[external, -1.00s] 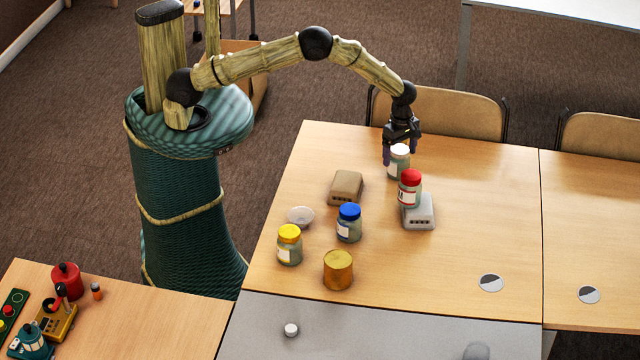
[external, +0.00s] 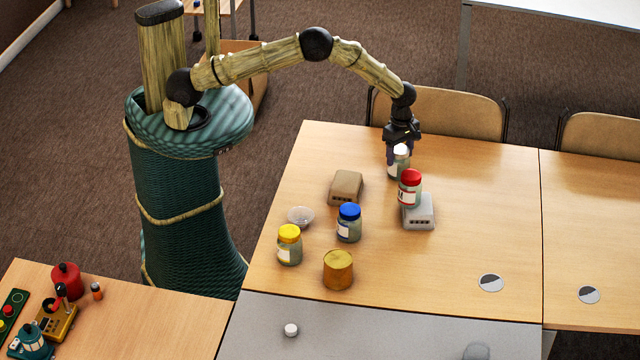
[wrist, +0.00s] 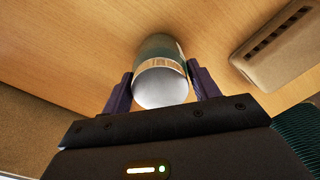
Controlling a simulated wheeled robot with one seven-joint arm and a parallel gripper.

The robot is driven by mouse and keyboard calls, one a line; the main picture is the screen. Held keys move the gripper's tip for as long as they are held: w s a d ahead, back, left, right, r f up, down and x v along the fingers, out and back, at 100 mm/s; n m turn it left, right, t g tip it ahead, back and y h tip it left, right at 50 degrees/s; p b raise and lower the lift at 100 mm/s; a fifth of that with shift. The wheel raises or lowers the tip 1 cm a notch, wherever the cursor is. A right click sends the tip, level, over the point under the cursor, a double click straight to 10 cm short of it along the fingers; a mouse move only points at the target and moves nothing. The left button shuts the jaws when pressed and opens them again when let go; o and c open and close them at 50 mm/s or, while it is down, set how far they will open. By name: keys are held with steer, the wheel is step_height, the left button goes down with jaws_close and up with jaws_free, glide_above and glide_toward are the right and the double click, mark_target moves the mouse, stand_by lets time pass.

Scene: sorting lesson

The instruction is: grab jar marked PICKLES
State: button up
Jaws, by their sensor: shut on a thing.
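A white-lidded jar (external: 398,164) stands upright on the wooden table, near its far edge. My gripper (external: 400,148) is above it with its fingers down on either side, shut on it. In the wrist view the white lid and greenish body of the white-lidded jar (wrist: 160,84) show between the two dark fingers of my gripper (wrist: 162,90). Other jars have a red lid (external: 410,188), a blue lid (external: 349,223) and a yellow lid (external: 289,245). Labels are too small to read, so I cannot tell which jar is marked PICKLES.
The red-lidded jar is close in front of the held one, beside or on a grey box (external: 419,213). A tan box (external: 346,187), a clear dish (external: 300,216) and a brown-gold tin (external: 338,270) are on the table. The table's right part is mostly clear.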

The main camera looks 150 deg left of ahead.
step_height(320, 180, up, 10)
steer(key=shift+r+b, duration=0.1)
steer(key=shift+b, duration=0.45)
